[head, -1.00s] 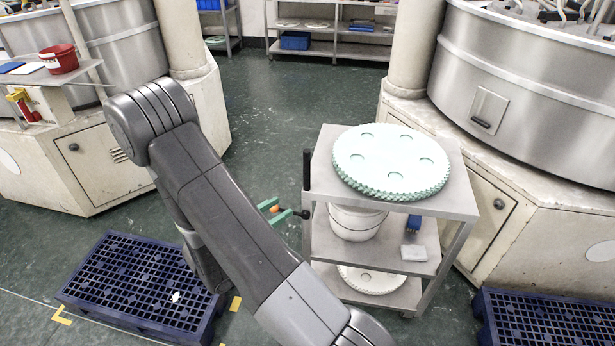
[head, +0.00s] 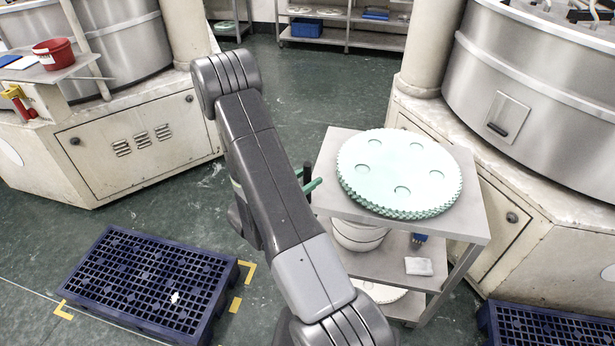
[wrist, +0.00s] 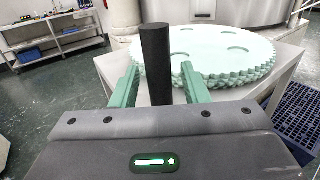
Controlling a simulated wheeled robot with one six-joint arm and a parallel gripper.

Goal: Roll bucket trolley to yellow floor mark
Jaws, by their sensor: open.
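The grey bucket trolley (head: 464,222) stands right of my arm, between the machines. A white bucket (head: 358,235) is on its middle shelf, partly hidden by the top. Its upright black handle (wrist: 156,55) is at the top's left edge. My gripper (wrist: 160,82) is open, with green fingers on either side of the handle; I cannot tell whether they touch it. In the head view my arm hides most of the gripper, but a green finger shows by the handle. Yellow corner marks (head: 249,273) are on the floor around the left blue pallet.
Stacked pale green toothed discs (head: 400,170) cover much of the trolley top. Blue pallets lie left (head: 150,283) and at the lower right (head: 545,325). Machine bases stand left (head: 125,145) and close behind the trolley at right (head: 545,240). Open green floor (head: 310,90) lies beyond my arm.

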